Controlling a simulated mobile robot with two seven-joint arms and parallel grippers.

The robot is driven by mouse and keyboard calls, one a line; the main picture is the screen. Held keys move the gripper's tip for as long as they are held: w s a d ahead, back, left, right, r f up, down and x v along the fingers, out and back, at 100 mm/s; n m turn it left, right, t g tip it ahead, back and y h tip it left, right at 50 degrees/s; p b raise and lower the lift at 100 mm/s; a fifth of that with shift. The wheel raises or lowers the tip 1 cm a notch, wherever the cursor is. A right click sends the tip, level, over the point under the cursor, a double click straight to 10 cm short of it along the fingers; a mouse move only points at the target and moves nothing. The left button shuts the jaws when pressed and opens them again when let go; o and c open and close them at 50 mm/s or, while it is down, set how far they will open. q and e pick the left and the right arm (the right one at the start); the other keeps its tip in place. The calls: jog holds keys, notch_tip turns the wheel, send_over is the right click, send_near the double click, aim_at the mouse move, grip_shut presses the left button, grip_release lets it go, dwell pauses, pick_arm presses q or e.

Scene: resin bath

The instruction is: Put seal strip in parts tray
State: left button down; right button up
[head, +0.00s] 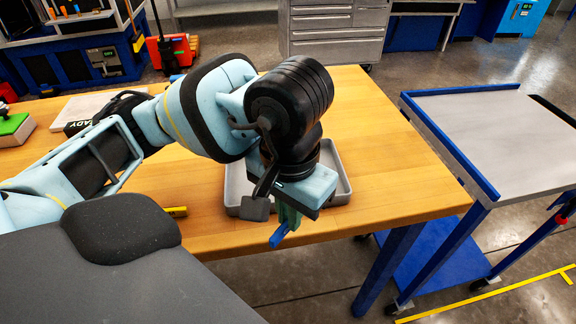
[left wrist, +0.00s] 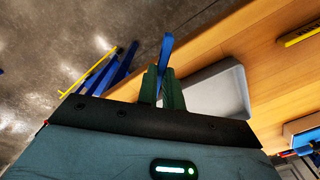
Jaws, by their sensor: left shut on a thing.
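My left gripper (head: 284,218) is shut on a blue strip, which I take to be the seal strip (head: 278,237). The strip sticks out past the fingertips, in the air near the table's front edge. In the left wrist view, the green fingers (left wrist: 161,88) pinch the strip (left wrist: 165,50), which points away from me. The grey parts tray (head: 345,187) is on the wooden table, behind and below the gripper, and my arm hides much of it. The tray also shows in the left wrist view (left wrist: 232,82), right of the fingers. My right gripper is not in view.
The wooden table (head: 395,165) is clear to the right of the tray. A yellow item (head: 177,211) lies near the front edge. A green-topped block (head: 13,124) and a pale board (head: 88,108) are at the left. A grey-topped cart (head: 500,140) stands at the right.

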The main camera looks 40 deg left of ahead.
pick_arm(q)
jog(key=w+a, duration=0.3)
jog(key=w+a+f, duration=0.1)
jog(key=w+a, duration=0.2)
jog(key=w, duration=0.1)
jog(key=w+a+p, duration=0.1)
jog(key=w+a, duration=0.2)
jog(key=w, duration=0.1)
jog(key=shift+a+f, duration=0.2)
jog(key=shift+a, duration=0.15)
jog(key=shift+a, duration=0.1)
jog(key=shift+w+a, duration=0.25)
jog(key=shift+w, duration=0.05)
notch_tip(320, 180, down, 4)
jog(key=shift+r, duration=0.2)
jog(key=shift+f, duration=0.25)
jog(key=c, duration=1.5)
grip_release()
jog(key=shift+r, duration=0.1)
jog(key=shift+c, duration=0.2)
